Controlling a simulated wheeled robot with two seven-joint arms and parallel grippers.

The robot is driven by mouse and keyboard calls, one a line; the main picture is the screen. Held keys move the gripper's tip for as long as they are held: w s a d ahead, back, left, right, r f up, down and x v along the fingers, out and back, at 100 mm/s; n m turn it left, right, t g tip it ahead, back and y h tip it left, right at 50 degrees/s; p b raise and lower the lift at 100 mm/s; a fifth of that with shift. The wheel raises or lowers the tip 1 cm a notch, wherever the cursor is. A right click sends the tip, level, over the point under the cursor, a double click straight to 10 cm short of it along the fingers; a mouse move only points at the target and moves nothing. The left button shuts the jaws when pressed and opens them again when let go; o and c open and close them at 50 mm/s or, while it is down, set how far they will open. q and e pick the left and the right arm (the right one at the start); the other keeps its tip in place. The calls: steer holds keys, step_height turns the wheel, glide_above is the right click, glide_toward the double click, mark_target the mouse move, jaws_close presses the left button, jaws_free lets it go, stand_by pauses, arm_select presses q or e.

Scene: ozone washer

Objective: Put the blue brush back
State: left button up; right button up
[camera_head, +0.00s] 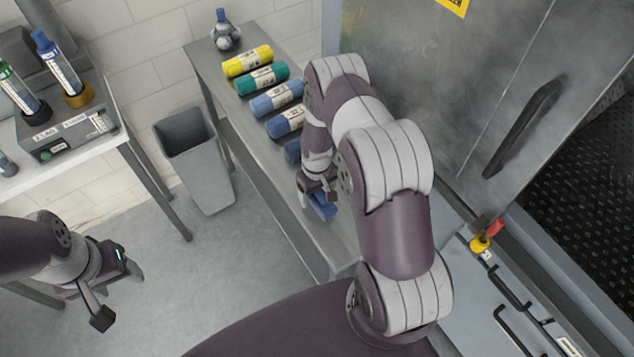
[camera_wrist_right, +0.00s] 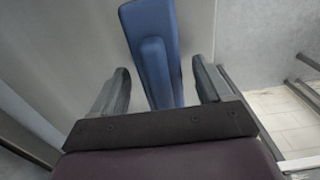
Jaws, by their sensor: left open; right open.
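The blue brush (camera_head: 322,209) lies on the grey metal bench (camera_head: 321,243), mostly hidden under my right gripper in the head view. In the right wrist view the blue brush (camera_wrist_right: 156,52) runs between the two open fingers of my right gripper (camera_wrist_right: 162,92), with a gap on each side. In the head view my right gripper (camera_head: 317,198) is low over the bench. My left gripper (camera_head: 121,295) is open and empty over the floor at the lower left.
Yellow (camera_head: 247,61), teal (camera_head: 262,78) and blue rolls (camera_head: 277,98) lie along the bench, with a blue-capped bottle (camera_head: 225,32) behind them. A grey bin (camera_head: 196,158) stands left of the bench. A metal cabinet (camera_head: 447,89) stands at right. A side table holds a box (camera_head: 72,132) with cylinders.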

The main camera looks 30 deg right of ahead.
step_height(320, 180, up, 11)
steer(key=b, duration=0.3)
steer(key=shift+f, duration=0.15)
steer(key=s+a+r, duration=0.5)
steer(key=r, duration=0.4)
steer(key=s+a+r+t, duration=0.1)
steer(key=s+a+r, duration=0.25)
steer(key=s, duration=0.55)
steer(key=shift+m, duration=0.4)
steer(key=f+b, duration=0.4)
steer(key=shift+w+d+f, duration=0.1)
steer(key=shift+w+f, duration=0.1)
steer(key=shift+f, duration=0.05)
steer(key=shift+w, duration=0.1)
